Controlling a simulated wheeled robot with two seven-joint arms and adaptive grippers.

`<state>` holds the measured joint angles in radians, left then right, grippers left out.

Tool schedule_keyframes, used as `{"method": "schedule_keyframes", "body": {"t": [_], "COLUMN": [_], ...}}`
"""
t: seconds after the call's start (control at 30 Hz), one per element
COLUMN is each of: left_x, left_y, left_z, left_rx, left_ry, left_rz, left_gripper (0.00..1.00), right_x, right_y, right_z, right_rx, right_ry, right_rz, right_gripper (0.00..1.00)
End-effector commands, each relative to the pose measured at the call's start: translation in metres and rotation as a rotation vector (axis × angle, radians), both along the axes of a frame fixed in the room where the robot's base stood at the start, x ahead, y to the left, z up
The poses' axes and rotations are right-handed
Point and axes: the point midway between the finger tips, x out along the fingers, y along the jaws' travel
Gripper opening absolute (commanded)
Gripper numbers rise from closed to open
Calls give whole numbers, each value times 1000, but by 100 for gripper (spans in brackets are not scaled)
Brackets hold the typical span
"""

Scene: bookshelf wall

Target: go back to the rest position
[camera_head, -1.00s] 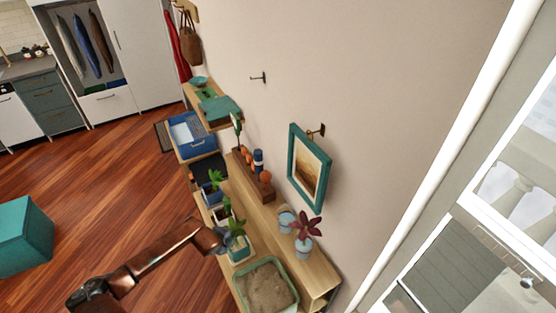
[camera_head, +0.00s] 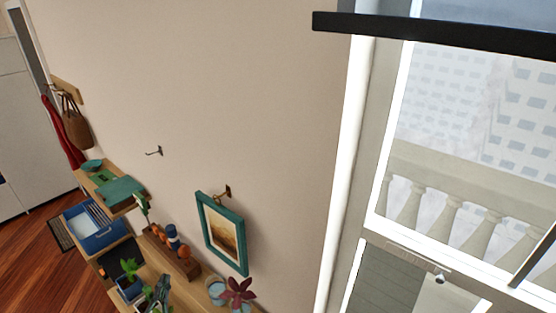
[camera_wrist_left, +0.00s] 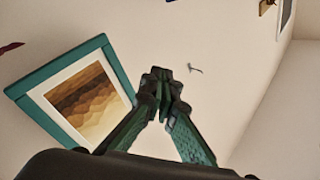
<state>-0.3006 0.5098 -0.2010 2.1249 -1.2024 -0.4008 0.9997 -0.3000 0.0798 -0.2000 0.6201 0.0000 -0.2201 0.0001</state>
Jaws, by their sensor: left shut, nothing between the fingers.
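My left gripper (camera_head: 160,290) shows at the bottom edge of the head view, in front of the shelf plants, with most of its arm out of the frame. In the left wrist view its two fingers (camera_wrist_left: 163,84) meet at the tips with nothing between them. In that view the gripper is in front of the wall, beside the teal-framed picture (camera_wrist_left: 82,98). My right gripper is in neither view.
The framed picture (camera_head: 223,235) hangs on the beige wall above a wooden shelf unit with potted plants (camera_head: 238,291). A bare hook (camera_head: 154,152) is on the wall. A blue crate (camera_head: 95,232) stands left. A window with a balcony (camera_head: 455,180) is right.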

Motion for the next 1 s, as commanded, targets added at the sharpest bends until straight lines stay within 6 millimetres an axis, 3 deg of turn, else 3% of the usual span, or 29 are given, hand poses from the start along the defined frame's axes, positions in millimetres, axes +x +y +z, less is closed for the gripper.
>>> {"method": "schedule_keyframes", "body": {"t": [0.03, 0.13, 0.2, 0.3, 0.4, 0.5, 0.7, 0.9, 1.0], "left_x": [-12, -42, -68, -109, -146, -175, -222, -262, -254], "left_y": [31, 83, 104, 113, 103, 88, 51, 12, 13], "left_z": [-10, -49, -86, -142, -185, -215, -251, -270, -307], "left_rx": [-76, -193, -263, -345, -401, -437, -482, -511, -504], "left_ry": [41, 185, 319, 536, 732, 884, 1117, 1305, 1315], "left_rz": [114, 310, 412, 499, 519, 504, 430, 317, 319], "left_gripper": [0, 0, 0, 0, 0, 0, 0, 0, 0], "right_x": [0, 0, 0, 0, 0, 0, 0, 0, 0], "right_y": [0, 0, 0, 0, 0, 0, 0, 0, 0], "right_z": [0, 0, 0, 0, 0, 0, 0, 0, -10], "right_rx": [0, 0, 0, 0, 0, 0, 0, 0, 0], "right_ry": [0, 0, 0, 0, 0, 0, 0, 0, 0], "right_rz": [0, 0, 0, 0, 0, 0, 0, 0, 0], "right_gripper": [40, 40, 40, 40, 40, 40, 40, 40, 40]}}
